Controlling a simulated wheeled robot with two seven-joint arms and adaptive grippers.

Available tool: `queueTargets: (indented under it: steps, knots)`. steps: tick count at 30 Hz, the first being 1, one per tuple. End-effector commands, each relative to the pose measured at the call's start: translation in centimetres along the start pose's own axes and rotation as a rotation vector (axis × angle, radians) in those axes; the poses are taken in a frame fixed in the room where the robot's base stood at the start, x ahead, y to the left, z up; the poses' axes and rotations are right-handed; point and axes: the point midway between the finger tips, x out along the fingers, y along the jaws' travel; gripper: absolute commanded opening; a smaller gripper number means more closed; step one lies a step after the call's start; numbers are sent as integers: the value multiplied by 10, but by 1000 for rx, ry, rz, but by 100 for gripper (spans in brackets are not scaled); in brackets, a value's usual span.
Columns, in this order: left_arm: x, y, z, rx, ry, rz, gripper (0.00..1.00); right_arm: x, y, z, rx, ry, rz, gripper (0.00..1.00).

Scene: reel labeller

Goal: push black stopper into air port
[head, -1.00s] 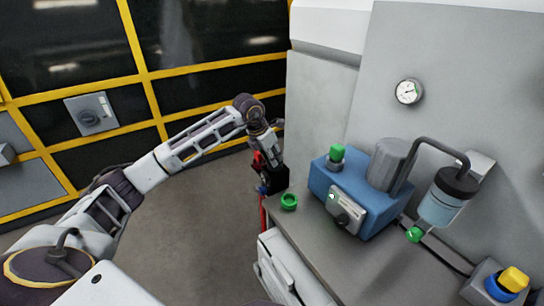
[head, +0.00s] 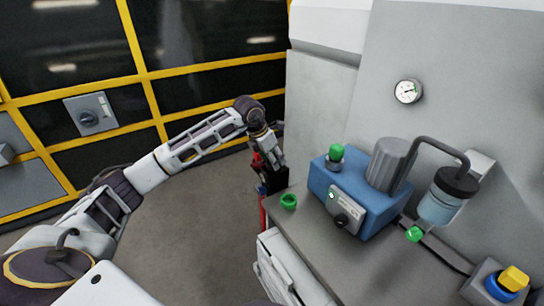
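My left arm reaches in from the left, and my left gripper (head: 271,181) is at the left end of the grey bench, beside its edge. It is small and dark in the picture, with red parts close by, so I cannot tell whether it is open or shut or holds anything. I cannot make out a black stopper. A blue unit (head: 376,213) with a grey cylinder (head: 388,164) and a green knob (head: 337,152) stands on the bench to the right of the gripper. I cannot tell which opening is the air port. My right gripper is not in view.
A green ring-shaped piece (head: 289,202) lies on the bench (head: 330,245) near the gripper. A filter bowl (head: 436,208) hangs from a dark pipe, right of the blue unit. A yellow button (head: 514,279) stands at front right.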

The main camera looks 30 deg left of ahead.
Motion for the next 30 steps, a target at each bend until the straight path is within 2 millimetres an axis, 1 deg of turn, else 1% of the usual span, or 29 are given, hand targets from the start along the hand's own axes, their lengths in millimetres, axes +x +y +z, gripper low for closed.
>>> queueTargets:
  steps: [8,11,12,17,23,30]
  knots:
    - [-1,1,1,-1,-4,2,56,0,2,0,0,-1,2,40]
    - [-2,1,2,-1,-5,3,56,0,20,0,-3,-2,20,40]
    - [-3,1,2,-1,-6,3,56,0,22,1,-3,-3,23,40]
    - [-9,2,2,-1,-8,3,56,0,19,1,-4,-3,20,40]
    - [-25,2,2,-1,-9,5,56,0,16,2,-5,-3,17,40]
    - [-52,2,2,-1,-7,4,56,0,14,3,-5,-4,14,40]
